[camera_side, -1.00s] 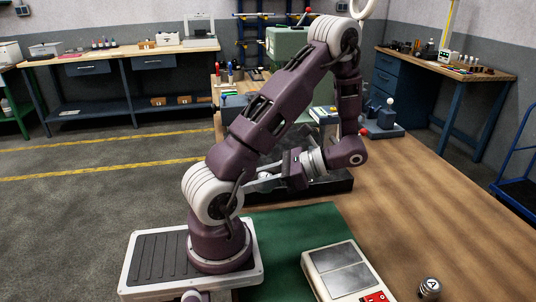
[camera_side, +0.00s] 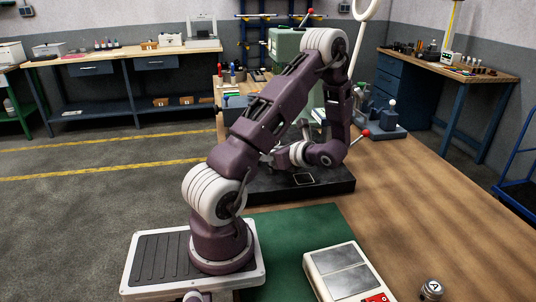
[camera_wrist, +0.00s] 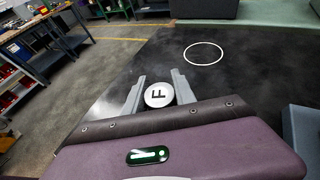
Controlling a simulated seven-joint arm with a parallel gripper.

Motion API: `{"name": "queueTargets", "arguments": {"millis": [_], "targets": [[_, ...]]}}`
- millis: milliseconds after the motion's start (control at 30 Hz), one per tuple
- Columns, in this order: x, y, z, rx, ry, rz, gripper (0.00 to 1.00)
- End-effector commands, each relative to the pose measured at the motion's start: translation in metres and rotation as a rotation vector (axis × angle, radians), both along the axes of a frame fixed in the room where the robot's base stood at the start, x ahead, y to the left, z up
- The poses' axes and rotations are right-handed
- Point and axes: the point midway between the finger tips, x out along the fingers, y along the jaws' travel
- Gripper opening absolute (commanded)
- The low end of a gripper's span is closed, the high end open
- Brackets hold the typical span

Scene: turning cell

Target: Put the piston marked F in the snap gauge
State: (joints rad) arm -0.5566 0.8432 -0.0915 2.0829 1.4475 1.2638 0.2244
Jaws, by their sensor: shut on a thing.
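The piston marked F (camera_wrist: 159,96) is between the two grey fingers of my gripper (camera_wrist: 158,78) in the wrist view, its round white lettered face toward the camera. My gripper is shut on it. The black plate (camera_wrist: 130,70) shows beyond and below the fingers; I cannot tell the height between. In the side view my gripper is mostly hidden behind my own arm, over the black plate (camera_side: 335,184). I cannot identify the snap gauge for certain; a grey-blue fixture with a pale ball knob (camera_side: 383,122) stands behind the plate at right.
A white ring (camera_wrist: 203,53) and a white rectangle outline (camera_side: 303,179) mark the plate. A piston marked A (camera_side: 432,289) stands at front right. The wooden bench (camera_side: 430,210) at right is mostly clear.

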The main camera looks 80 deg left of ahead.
Motion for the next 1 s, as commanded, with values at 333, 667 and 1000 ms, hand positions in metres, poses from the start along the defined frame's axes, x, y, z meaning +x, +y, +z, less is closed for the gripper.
{"name": "queueTargets", "arguments": {"millis": [333, 667, 1000], "targets": [[0.000, 0.000, -0.003, 0.001, -0.002, 0.001, 0.34], [0.000, 0.000, -0.003, 0.001, -0.002, 0.001, 0.54], [0.027, -0.042, 0.021, 0.003, -0.005, -0.005, 0.54]]}}
